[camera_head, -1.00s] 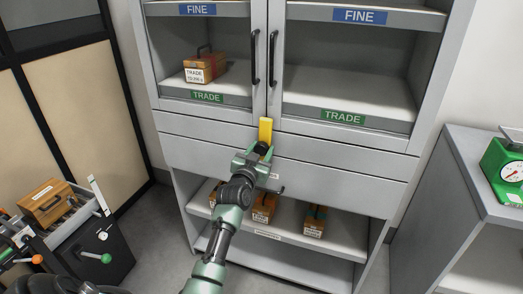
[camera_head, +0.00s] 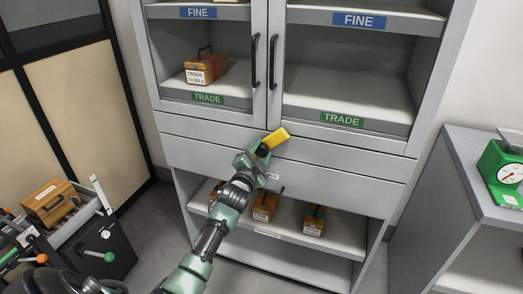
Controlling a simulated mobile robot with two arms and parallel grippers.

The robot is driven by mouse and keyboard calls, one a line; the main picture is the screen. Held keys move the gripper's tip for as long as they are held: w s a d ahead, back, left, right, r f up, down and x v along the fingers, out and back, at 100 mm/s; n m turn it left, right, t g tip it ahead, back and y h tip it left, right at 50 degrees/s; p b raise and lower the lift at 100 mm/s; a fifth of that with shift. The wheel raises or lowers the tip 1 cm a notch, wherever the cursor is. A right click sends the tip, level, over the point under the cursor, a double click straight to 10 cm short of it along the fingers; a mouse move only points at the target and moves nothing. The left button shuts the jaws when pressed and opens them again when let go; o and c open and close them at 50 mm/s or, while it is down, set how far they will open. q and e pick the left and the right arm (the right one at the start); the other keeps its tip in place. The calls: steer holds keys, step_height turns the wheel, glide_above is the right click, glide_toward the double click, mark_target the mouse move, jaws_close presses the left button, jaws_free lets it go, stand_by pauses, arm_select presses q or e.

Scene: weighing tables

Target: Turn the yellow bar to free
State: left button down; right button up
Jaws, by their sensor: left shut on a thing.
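The yellow bar (camera_head: 276,137) is on the cabinet front just below the two glass doors. It is tilted, with its upper end leaning to the right. My left gripper (camera_head: 262,152) is shut on the lower left end of the bar, and its fingers partly hide that end. The cabinet doors with black handles (camera_head: 273,62) are closed. My right gripper is not in view.
A wooden weight box (camera_head: 205,70) sits on the TRADE shelf behind the left door. Several boxes (camera_head: 314,221) stand on the open lower shelf. A green scale (camera_head: 502,172) stands on the right counter. A cart (camera_head: 118,240) with a wooden box is at left.

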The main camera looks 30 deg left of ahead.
arm_select(q)
steer(key=m, duration=0.4)
steer(key=shift+a+r+m, duration=0.1)
steer(key=shift+m, duration=0.3)
steer(key=m, duration=0.4)
steer(key=shift+r, duration=0.1)
steer(key=shift+m+h, duration=0.3)
steer(key=shift+m, duration=0.2)
steer(key=c, duration=0.8)
jaws_free()
steer(key=shift+s+f, duration=0.2)
steer(key=shift+s, duration=0.35)
steer(key=v, duration=0.6)
steer(key=shift+s+d+b, duration=0.2)
steer(key=shift+s+b, duration=0.15)
